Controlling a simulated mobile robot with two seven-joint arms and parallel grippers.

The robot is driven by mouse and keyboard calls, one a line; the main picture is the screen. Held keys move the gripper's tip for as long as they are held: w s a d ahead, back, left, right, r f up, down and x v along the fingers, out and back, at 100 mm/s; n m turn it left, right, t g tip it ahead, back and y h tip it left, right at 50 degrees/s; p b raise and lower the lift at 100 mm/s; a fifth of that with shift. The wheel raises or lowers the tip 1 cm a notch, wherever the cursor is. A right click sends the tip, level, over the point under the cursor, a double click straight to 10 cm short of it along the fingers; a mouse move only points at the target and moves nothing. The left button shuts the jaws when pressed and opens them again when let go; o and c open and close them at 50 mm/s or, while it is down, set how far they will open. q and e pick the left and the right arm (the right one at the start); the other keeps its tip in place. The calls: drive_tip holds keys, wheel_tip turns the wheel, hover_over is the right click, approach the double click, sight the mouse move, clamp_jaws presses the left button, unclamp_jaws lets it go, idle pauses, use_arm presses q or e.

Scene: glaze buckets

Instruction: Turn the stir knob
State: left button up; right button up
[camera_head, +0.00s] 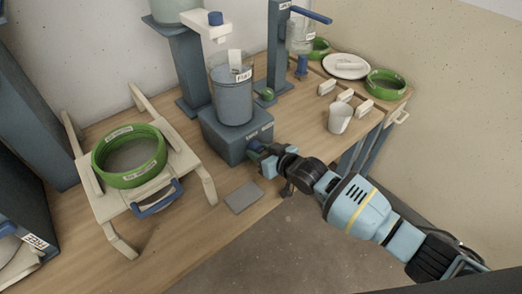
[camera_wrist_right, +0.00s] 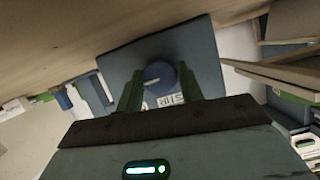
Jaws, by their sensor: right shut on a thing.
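The stir knob (camera_wrist_right: 159,77) is a round blue dial with a pale pointer mark, on the front of a blue-grey stirrer base. A label beside it in the right wrist view reads STIR. The base (camera_head: 226,139) carries a grey bucket (camera_head: 233,98) in the head view. My right gripper (camera_wrist_right: 159,88) has its two green fingers on either side of the knob and is shut on it. In the head view the right gripper (camera_head: 259,151) meets the base's front right face and partly hides the knob. My left gripper is not in view.
A green-rimmed sieve (camera_head: 128,174) sits on a wooden stand at the left. A grey flat tile (camera_head: 243,197) lies near the table's front edge. A white cup (camera_head: 340,118), small pale blocks and a white plate (camera_head: 346,66) are at the right.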

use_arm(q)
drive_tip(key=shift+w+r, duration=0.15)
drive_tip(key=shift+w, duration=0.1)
use_arm(e)
drive_tip(key=o, duration=1)
drive_tip(key=p+v, duration=0.1)
drive_tip(key=v, duration=0.5)
drive_tip(key=shift+s+d+r, duration=0.15)
drive_tip(key=shift+s+r, duration=0.1)
drive_tip(key=shift+s+d+r, duration=0.15)
drive_tip(key=shift+s+d, duration=0.1)
drive_tip(key=shift+s, duration=0.1)
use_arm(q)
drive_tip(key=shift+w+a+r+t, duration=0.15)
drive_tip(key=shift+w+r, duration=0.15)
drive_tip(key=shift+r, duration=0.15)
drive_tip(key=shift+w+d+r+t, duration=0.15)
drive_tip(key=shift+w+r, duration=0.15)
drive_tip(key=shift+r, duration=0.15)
use_arm(e)
drive_tip(key=shift+s, duration=0.1)
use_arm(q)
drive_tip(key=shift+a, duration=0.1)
